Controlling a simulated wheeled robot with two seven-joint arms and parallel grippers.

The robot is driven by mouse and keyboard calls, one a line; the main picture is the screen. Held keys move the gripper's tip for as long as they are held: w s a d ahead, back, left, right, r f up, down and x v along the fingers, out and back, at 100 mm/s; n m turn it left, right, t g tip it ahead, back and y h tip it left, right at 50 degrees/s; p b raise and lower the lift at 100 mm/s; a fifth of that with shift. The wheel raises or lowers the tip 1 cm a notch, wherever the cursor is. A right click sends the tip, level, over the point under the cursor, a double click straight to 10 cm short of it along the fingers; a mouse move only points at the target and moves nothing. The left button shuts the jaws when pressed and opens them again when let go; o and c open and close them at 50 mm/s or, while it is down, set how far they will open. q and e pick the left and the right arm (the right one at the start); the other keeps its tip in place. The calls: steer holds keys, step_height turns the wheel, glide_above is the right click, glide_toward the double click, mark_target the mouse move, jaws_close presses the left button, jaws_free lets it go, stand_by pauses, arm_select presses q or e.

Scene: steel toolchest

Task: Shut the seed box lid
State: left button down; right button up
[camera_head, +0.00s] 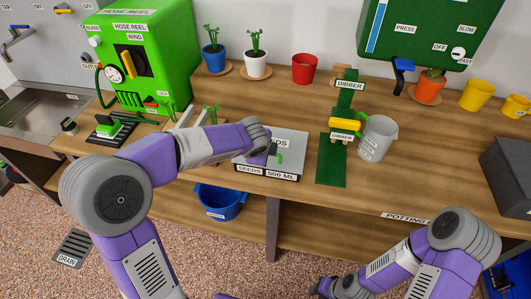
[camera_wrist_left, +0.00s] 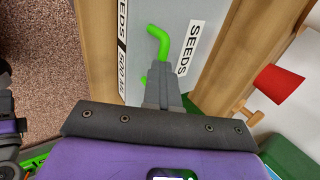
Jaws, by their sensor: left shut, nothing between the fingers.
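The seed box (camera_head: 296,141) is a low grey box on the bench, with SEEDS on top and SEEDS 500 ML on its front edge. Its grey lid (camera_wrist_left: 185,20) looks flat over the box; whether it is fully down I cannot tell. A bent green handle (camera_head: 280,158) stands on it, also in the left wrist view (camera_wrist_left: 158,40). My left gripper (camera_head: 273,151) is over the lid, its fingers (camera_wrist_left: 167,75) shut and empty beside the handle, partly hiding it. Contact is unclear. My right gripper (camera_head: 318,289) is low at the bottom, its fingers too small to read.
Right of the box are a green dibber stand (camera_head: 332,165) and a clear jug (camera_head: 377,140). Potted plants and a red pot (camera_head: 304,69) stand behind. A green hose reel (camera_head: 145,55) is at left. A blue bucket (camera_head: 219,203) sits below the bench top.

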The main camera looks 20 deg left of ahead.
arm_select(q)
steer(key=c, duration=1.7)
jaws_free()
steer(key=shift+w+a+f, duration=0.1)
steer(key=shift+w+f, duration=0.1)
steer(key=shift+w, duration=0.15)
steer(key=o, duration=0.5)
steer(key=shift+r, duration=0.1)
steer(key=shift+o, duration=0.2)
steer(key=p+v, duration=0.2)
steer(key=v, duration=0.5)
steer(key=shift+s+r+p, duration=0.2)
steer(key=shift+r+p, duration=0.05)
steer(key=shift+p, duration=0.15)
